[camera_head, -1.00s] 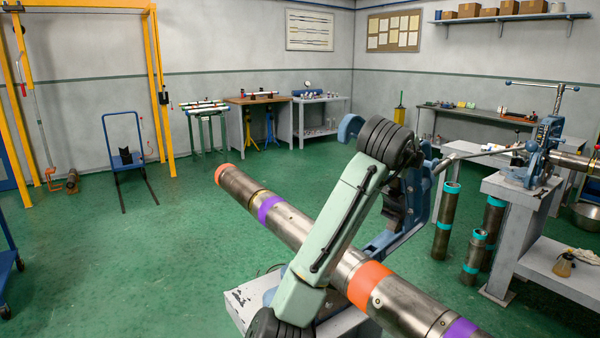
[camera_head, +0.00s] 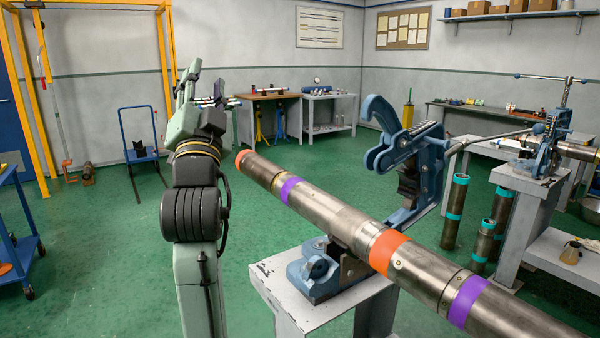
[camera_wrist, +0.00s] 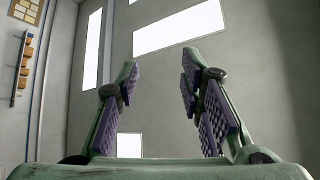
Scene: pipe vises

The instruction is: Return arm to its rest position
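My arm stands folded upright left of the long pipe in the head view. My gripper (camera_head: 189,82) is at its top, pointing up. In the wrist view my gripper (camera_wrist: 160,95) shows two padded fingers with a clear gap and nothing between them. Behind them are a grey wall and bright panels. The pipe (camera_head: 325,212), with orange and purple bands, runs diagonally through the blue pipe vise (camera_head: 322,277) on a grey stand. The vise's blue upper yoke (camera_head: 410,150) stands swung open behind the pipe. My arm is apart from the pipe.
A second vise (camera_head: 545,150) stands on a bench at the right, with several teal-banded pipes (camera_head: 455,210) on the floor beside it. A blue cart (camera_head: 20,225) is at the left edge. A yellow frame (camera_head: 45,120) stands behind. Open green floor lies between.

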